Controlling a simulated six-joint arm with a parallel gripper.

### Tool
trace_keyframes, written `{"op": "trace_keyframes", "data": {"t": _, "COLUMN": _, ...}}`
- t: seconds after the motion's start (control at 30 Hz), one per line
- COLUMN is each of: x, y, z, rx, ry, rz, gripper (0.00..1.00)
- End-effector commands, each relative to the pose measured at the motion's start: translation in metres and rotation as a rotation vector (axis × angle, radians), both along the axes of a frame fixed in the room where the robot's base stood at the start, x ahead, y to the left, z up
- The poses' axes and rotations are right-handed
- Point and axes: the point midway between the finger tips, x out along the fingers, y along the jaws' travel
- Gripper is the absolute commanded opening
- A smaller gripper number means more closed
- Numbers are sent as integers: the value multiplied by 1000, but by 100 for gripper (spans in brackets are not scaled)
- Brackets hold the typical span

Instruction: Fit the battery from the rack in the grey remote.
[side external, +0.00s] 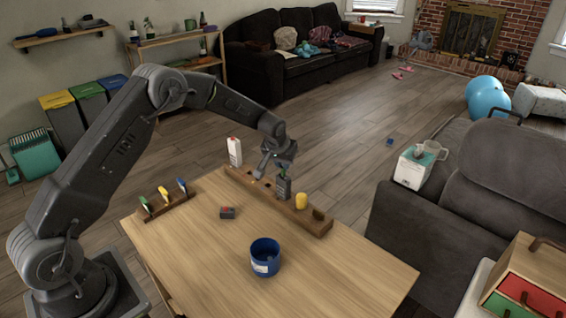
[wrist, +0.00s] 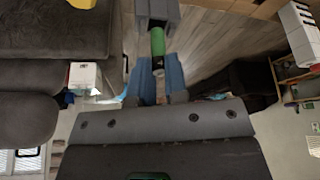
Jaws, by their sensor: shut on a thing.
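The grey remote (side external: 283,188) stands upright in a long wooden holder (side external: 316,226) on the table. In the wrist view its top end (wrist: 157,12) shows at the upper edge. My gripper (side external: 278,163) is just above it, pointing down. In the wrist view my gripper's blue fingers (wrist: 160,72) are shut on a green battery (wrist: 158,42) with a dark end. The battery's far end lines up with the remote's top; I cannot tell whether it is inside. A small wooden rack (side external: 166,208) at the table's left holds green, yellow and blue-topped pieces.
A white remote (side external: 234,152) stands left of the grey one in the holder, and a yellow piece (side external: 301,201) stands to its right. A blue cup (side external: 265,258) and a small grey-and-red block (side external: 227,213) are on the table.

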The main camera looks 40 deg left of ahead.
Motion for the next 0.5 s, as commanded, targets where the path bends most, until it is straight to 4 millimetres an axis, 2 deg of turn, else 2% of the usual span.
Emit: {"op": "trace_keyframes", "data": {"t": 0.5, "x": 0, "y": 0, "z": -6, "rx": 0, "ry": -1, "rz": 0, "gripper": 0}}
